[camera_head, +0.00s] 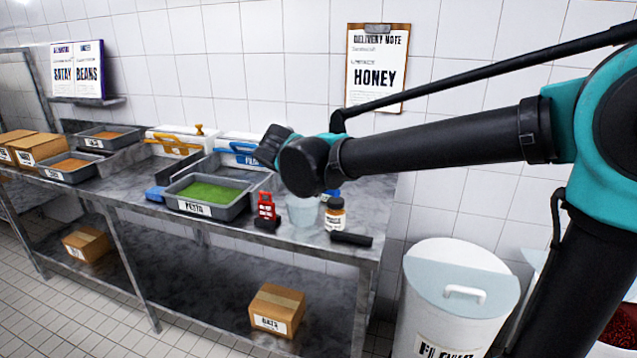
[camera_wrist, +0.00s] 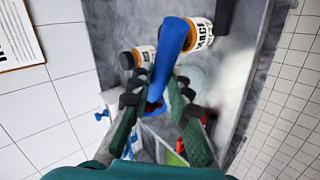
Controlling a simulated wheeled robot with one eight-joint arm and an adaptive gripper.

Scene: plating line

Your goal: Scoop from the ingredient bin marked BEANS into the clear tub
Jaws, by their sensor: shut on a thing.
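My gripper (camera_head: 268,146) is over the bench in the head view, its fingers dark and partly hidden by my wrist. The clear tub (camera_head: 301,211) stands on the bench below my wrist, left of a white-and-orange jar (camera_head: 335,214). I can read BEANS only on a wall sign (camera_head: 88,70). Two bins with orange-brown contents (camera_head: 70,164) (camera_head: 104,135) stand at the left; their labels are too small to read.
A PESTO bin (camera_head: 207,208) with green contents stands left of a red object (camera_head: 266,206). A black object (camera_head: 351,239) lies near the front edge. White containers line the wall. A lidded white drum (camera_head: 452,305) stands right of the bench.

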